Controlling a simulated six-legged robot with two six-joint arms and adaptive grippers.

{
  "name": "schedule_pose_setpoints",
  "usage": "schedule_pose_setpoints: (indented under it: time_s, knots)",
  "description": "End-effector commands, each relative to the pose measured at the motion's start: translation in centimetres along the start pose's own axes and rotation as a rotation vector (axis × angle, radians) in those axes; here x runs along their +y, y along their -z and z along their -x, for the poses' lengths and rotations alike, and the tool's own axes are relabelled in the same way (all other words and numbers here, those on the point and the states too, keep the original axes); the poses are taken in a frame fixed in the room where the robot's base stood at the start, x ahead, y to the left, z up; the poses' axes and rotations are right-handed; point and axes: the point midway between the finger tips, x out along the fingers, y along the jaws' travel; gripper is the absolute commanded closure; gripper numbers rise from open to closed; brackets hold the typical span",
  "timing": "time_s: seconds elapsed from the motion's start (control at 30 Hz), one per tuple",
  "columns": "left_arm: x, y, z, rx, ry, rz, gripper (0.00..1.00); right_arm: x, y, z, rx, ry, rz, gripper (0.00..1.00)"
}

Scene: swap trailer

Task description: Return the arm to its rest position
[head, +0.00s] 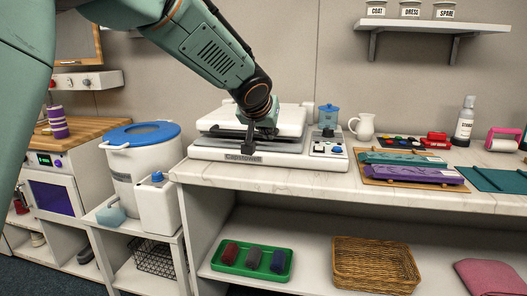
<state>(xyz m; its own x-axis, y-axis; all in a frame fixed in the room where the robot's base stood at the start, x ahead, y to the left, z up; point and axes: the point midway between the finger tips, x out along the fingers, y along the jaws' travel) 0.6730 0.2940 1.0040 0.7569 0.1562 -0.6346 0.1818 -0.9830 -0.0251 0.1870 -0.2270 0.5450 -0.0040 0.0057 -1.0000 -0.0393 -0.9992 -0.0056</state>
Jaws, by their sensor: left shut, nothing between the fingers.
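My left arm comes in from the upper left. Its gripper (262,132) points down in front of a white press-like machine (224,152) labelled "Capstowell" on the counter. The gripper is shut with nothing held, close to the machine's front edge; I cannot tell whether it touches it. The machine's white lid (290,120) is partly hidden behind the gripper and wrist. My right gripper is not in view.
The marble counter (350,185) holds a white pitcher (363,127), a wooden board (372,180) with teal and purple pieces, and a spray bottle (464,120). Below are a green tray (222,268) and a wicker basket (375,265). A white bin (125,170) stands left.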

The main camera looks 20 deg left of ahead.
Motion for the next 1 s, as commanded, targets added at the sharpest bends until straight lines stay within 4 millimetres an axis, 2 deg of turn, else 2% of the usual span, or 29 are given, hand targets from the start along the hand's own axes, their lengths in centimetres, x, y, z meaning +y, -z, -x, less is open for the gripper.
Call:
schedule_pose_setpoints:
  time_s: [0.03, 0.1, 0.3, 0.67, 0.8, 0.9, 1.0]
  knots:
    - [0.1, -0.9, 0.3, 0.003, 0.000, -0.001, 1.00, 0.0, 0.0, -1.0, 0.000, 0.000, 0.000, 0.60]
    - [0.1, -1.7, 0.7, 0.004, -0.001, -0.001, 1.00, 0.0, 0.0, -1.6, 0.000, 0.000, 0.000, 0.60]
    - [0.1, -3.2, 1.8, 0.004, 0.000, 0.000, 1.00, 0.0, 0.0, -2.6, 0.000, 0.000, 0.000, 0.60]
    - [0.2, -3.6, 2.3, 0.006, -0.003, -0.024, 1.00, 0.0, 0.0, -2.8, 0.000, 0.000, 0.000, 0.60]
    - [2.2, -3.3, 2.2, 0.051, -0.090, -0.109, 1.00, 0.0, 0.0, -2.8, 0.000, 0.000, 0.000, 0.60]
    - [4.5, -5.4, 1.9, 0.074, -0.188, -0.151, 1.00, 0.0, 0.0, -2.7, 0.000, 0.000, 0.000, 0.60]
    - [6.2, -9.9, 0.3, 0.047, -0.259, -0.164, 1.00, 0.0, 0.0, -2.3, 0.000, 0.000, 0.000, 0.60]
